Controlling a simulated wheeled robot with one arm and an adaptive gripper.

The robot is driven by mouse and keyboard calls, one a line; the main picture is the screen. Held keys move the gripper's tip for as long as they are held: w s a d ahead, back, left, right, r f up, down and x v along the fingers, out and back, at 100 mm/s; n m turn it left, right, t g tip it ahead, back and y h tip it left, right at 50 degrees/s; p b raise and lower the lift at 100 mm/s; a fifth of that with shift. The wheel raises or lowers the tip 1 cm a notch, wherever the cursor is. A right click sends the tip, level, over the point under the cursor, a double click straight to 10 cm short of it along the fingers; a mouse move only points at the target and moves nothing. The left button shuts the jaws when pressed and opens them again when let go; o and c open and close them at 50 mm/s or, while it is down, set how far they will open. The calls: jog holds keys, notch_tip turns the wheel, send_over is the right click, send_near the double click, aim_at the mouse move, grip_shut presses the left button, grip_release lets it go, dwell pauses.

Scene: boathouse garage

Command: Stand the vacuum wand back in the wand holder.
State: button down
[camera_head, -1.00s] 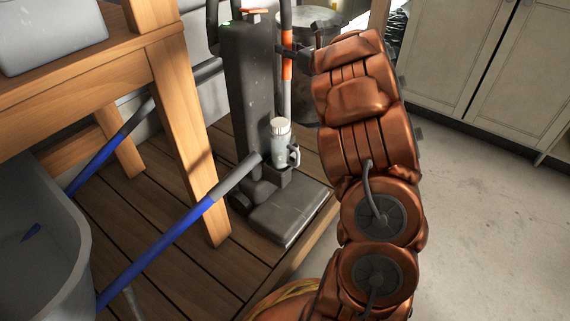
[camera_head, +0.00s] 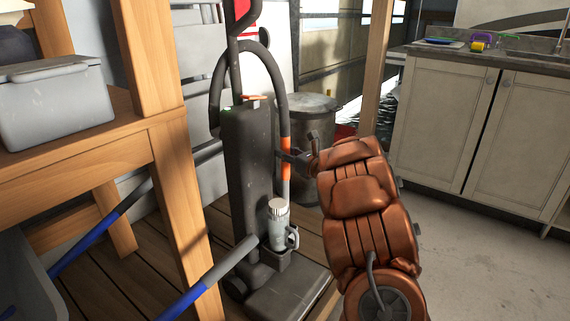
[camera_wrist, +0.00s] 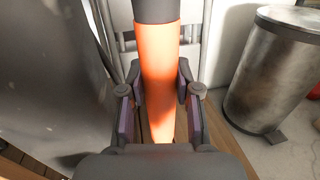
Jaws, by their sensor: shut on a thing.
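The vacuum wand (camera_head: 285,181) is an upright pale tube with an orange band, linked to a dark hose. My gripper (camera_head: 291,157) is shut around the orange band beside the dark upright vacuum (camera_head: 248,160). In the wrist view the wand (camera_wrist: 160,60) passes between the two fingers of my gripper (camera_wrist: 160,100). A grey flask (camera_head: 278,228) with a ribbed lid and side handle stands in a dark socket (camera_head: 274,260) low on the vacuum. This socket looks like the wand holder. The flask hides the wand's lower end.
A wooden workbench (camera_head: 90,140) with a grey bin (camera_head: 55,105) stands at left. A blue pole with a grey end (camera_head: 232,258) slants in front of the vacuum. A metal drum (camera_head: 308,150) stands behind; cabinets (camera_head: 440,120) are at right. Concrete floor at right is clear.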

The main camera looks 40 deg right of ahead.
jog(key=shift+f+b, duration=0.85)
jog(key=shift+f, duration=0.35)
jog(key=shift+f+b, duration=0.25)
jog(key=shift+b, duration=0.15)
jog(key=c, duration=0.8)
grip_release()
jog(key=shift+r+p, duration=0.15)
jog(key=shift+p, duration=1)
jog(key=shift+s+d+p, duration=0.2)
jog(key=shift+s+p, duration=0.2)
jog(key=shift+s, duration=0.9)
jog(key=shift+s+d+p, duration=0.25)
jog(key=shift+s+p, duration=0.1)
jog(key=shift+s, duration=0.95)
jog(key=shift+s+d+p, duration=0.2)
jog(key=shift+s+p, duration=0.2)
jog(key=shift+s, duration=0.9)
